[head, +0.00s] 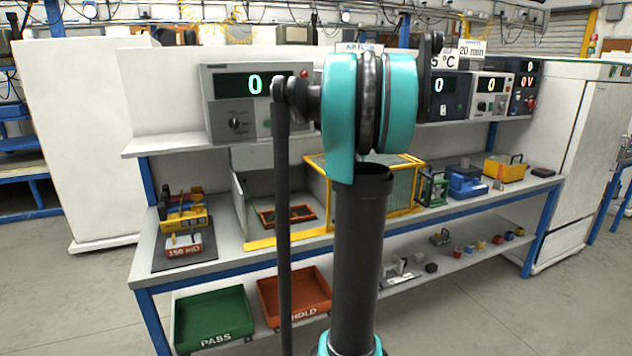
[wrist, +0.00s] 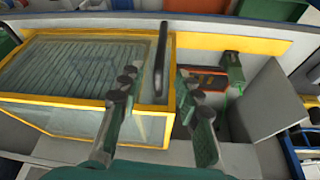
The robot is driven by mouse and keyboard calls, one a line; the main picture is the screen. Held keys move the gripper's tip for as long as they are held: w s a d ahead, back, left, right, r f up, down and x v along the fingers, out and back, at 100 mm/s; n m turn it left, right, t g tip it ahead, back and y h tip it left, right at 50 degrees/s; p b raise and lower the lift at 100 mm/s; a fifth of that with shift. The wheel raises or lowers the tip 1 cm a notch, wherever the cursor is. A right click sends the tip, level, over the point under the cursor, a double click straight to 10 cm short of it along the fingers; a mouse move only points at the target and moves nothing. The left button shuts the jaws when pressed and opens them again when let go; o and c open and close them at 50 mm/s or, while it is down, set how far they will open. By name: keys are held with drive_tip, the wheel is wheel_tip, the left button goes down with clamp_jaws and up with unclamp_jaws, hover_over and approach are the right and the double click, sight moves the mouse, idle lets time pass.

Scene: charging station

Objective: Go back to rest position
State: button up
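My gripper (wrist: 157,82) shows in the wrist view with its two dark green-grey fingers spread apart. It is open and nothing is held between the fingertips. Beyond it is a yellow-framed clear chamber (wrist: 75,70). A dark upright bar (wrist: 162,60) at the chamber's edge appears between the fingers; the fingers do not close on it. In the head view my raised arm stands in the middle, and my gripper cannot be made out there. The chamber (head: 405,205) stands on the workbench partly behind my arm.
The workbench (head: 225,250) carries an orange tray (head: 288,215), yellow tools (head: 185,215) and a blue device (head: 465,182). Meters (head: 235,100) stand on the shelf above. A green PASS bin (head: 215,318) and an orange HOLD bin (head: 294,297) sit below. Grey floor is clear at right front.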

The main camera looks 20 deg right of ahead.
drive_tip(key=s+a+f+n, duration=0.1)
drive_tip(key=s+a+f, duration=0.45)
drive_tip(key=a, duration=0.35)
drive_tip(key=s+a+f, duration=0.5)
drive_tip(key=s+a, duration=0.1)
drive_tip(key=a, duration=0.3)
drive_tip(key=s+a+f, duration=0.4)
drive_tip(key=s+f, duration=0.1)
drive_tip(key=s, duration=0.2)
drive_tip(key=s+a+f+n, duration=0.1)
drive_tip(key=s+a+f, duration=0.4)
drive_tip(key=s, duration=0.3)
drive_tip(key=shift+s+f+y, duration=0.25)
drive_tip(key=shift+f+y, duration=0.15)
drive_tip(key=shift+f, duration=0.1)
